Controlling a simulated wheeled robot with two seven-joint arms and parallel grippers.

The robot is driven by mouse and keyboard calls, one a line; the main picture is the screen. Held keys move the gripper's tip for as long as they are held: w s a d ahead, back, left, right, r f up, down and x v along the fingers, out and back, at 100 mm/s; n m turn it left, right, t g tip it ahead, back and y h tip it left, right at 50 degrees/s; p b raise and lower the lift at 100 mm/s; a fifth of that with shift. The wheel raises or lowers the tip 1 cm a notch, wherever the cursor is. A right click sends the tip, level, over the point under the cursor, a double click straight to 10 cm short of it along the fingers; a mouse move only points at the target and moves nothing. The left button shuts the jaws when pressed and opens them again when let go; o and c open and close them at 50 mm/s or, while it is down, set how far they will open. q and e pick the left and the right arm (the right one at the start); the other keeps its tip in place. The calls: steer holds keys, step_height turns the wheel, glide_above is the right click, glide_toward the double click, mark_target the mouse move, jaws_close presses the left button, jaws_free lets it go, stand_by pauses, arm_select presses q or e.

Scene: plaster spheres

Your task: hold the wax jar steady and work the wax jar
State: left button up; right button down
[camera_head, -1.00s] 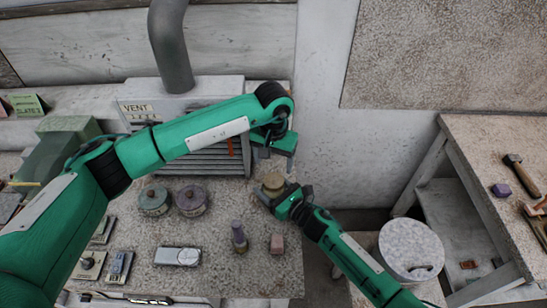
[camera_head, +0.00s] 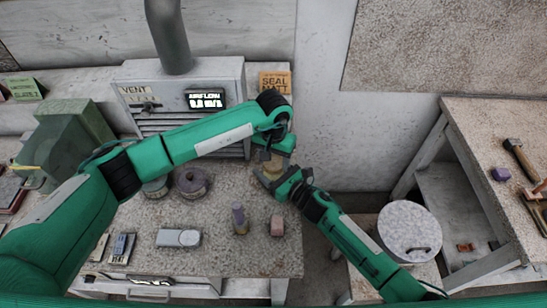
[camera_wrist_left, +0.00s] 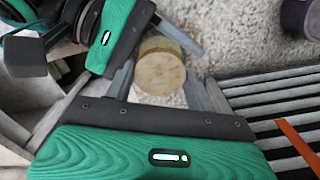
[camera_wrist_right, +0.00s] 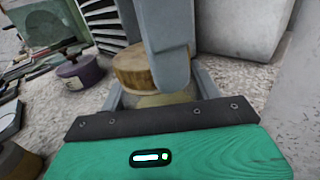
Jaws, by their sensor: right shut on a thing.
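The wax jar (camera_head: 273,166) stands upright near the right edge of the bench, partly hidden by my grippers. Its round wooden-looking top shows in the left wrist view (camera_wrist_left: 160,72); the pale yellow body shows low between the fingers in the right wrist view (camera_wrist_right: 160,100). My right gripper (camera_head: 268,180) is shut on the jar body from the near right side. My left gripper (camera_head: 273,153) is over the jar from above, its open fingers on either side of the top, with a gap visible at the left finger. Whether the other finger touches is unclear.
A purple-grey tin (camera_head: 191,182) and a greenish tin stand left of the jar, the green one partly behind my left arm. The vent box (camera_head: 185,92) stands behind.

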arm_select(q)
steer(key=c, duration=0.3)
steer(key=n, duration=0.6)
steer(key=shift+c, duration=0.2)
steer(key=n, duration=1.9)
steer(key=shift+n, duration=0.4)
steer(key=n, duration=0.9)
steer(key=shift+r, duration=0.1)
steer(key=n, duration=0.6)
steer(key=shift+n, duration=0.3)
steer(key=n, duration=1.2)
steer(key=shift+r+n, duration=0.1)
steer(key=shift+n, duration=0.3)
